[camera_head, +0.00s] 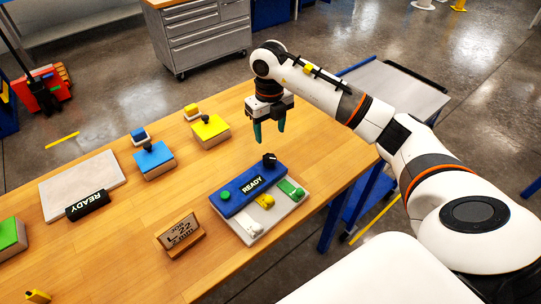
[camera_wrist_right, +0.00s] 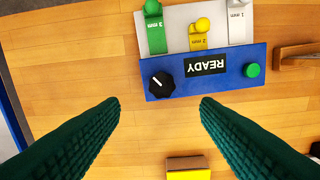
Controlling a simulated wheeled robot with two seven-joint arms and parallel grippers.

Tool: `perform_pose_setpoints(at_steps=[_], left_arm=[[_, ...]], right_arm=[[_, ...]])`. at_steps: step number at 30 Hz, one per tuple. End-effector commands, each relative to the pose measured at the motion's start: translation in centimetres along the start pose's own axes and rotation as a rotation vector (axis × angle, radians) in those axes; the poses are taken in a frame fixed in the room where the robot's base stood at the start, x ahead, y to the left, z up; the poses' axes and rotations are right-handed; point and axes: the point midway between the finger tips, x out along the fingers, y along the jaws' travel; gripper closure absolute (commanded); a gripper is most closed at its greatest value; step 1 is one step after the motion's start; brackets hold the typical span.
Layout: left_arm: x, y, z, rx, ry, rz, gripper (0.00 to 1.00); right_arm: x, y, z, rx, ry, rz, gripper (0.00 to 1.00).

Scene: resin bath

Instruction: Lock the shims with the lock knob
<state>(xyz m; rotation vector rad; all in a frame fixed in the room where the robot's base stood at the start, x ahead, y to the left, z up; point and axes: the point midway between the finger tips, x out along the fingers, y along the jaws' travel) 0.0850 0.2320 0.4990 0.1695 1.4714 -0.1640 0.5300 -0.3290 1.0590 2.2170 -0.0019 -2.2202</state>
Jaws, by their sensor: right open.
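The lock knob is a black round knob (camera_head: 269,160) at the far right end of a blue block (camera_head: 232,202); in the right wrist view the knob (camera_wrist_right: 162,84) has a white pointer line. The block has a READY label and a green button (camera_wrist_right: 251,70). Green 3 mm (camera_wrist_right: 155,32), yellow 2 mm (camera_wrist_right: 198,38) and white 1 mm (camera_wrist_right: 237,25) shims lie side by side on a pale plate, their ends at the block. My right gripper (camera_head: 269,133) is open and empty, pointing down above the knob, apart from it. My left gripper is out of view.
A wooden job sign (camera_head: 181,233) stands left of the block. Blue (camera_head: 155,162) and yellow (camera_head: 210,132) blocks with black knobs stand farther back. A pale plate (camera_head: 82,184) with a READY label lies at left.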

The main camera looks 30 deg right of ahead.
Motion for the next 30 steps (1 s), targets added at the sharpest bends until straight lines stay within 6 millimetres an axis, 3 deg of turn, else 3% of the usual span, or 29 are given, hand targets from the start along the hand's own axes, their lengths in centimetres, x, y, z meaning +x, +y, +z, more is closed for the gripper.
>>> perform_pose_setpoints(at_steps=[9,15,28,30], left_arm=[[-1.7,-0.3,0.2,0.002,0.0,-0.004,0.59],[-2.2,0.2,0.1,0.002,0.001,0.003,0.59],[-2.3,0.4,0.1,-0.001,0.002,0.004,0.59],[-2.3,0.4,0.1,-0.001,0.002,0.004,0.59]], right_arm=[[6.2,-0.2,0.1,-0.001,-0.004,-0.005,0.43],[9.1,-0.2,0.1,-0.001,-0.001,-0.005,0.43],[10.1,-0.2,0.0,-0.003,0.001,-0.005,0.43],[10.1,-0.2,0.0,-0.003,0.001,-0.005,0.55]])
